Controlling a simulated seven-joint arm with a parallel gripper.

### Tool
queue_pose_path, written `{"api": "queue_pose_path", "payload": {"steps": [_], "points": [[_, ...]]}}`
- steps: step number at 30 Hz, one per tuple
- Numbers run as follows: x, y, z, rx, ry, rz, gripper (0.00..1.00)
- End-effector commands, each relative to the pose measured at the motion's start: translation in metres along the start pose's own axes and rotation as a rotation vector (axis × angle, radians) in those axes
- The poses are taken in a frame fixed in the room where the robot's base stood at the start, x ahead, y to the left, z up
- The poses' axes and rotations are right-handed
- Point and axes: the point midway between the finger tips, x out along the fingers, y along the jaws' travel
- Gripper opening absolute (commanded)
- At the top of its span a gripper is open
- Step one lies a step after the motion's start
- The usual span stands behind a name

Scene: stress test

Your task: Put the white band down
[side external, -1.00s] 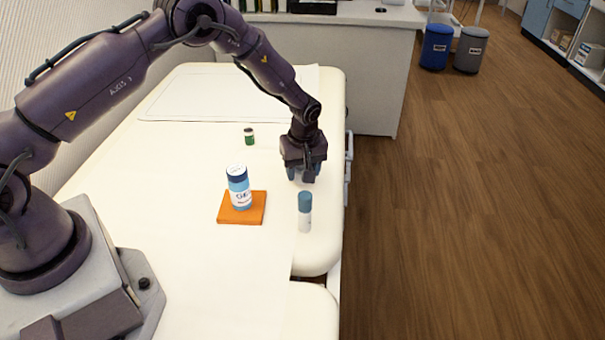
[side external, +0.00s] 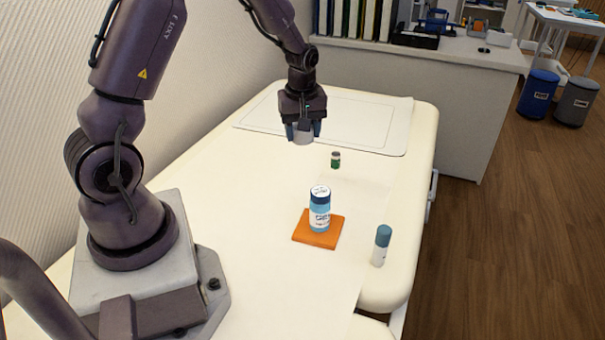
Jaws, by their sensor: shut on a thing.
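My gripper (side external: 303,130) points down, with blue fingertips shut on a small whitish-grey round thing, the white band (side external: 303,138). The band's lower part shows between and below the fingers; its upper part is hidden. My gripper holds it above the far part of the table, near the front edge of a thin pale mat (side external: 375,147). I cannot tell exactly how high it is, but it seems clear of the surface.
On the cream padded table (side external: 270,215), a blue-and-white jar (side external: 320,212) stands on an orange pad (side external: 301,236). The table's left part is clear.

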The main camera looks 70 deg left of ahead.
Motion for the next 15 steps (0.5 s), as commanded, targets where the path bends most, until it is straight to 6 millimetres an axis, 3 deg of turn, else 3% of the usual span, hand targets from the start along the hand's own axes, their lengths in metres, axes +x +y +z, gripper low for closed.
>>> {"api": "queue_pose_path", "payload": {"steps": [1, 3, 6, 10, 15], "points": [[-0.001, -0.024, -0.001, 0.003, -0.004, -0.002, 0.27], [0.000, -0.050, 0.002, 0.035, -0.008, -0.002, 0.27], [0.004, -0.076, 0.012, 0.097, -0.014, -0.005, 0.27], [0.013, -0.090, 0.026, 0.202, -0.021, -0.008, 0.27], [0.020, -0.079, 0.015, 0.256, -0.006, 0.004, 0.27]]}}
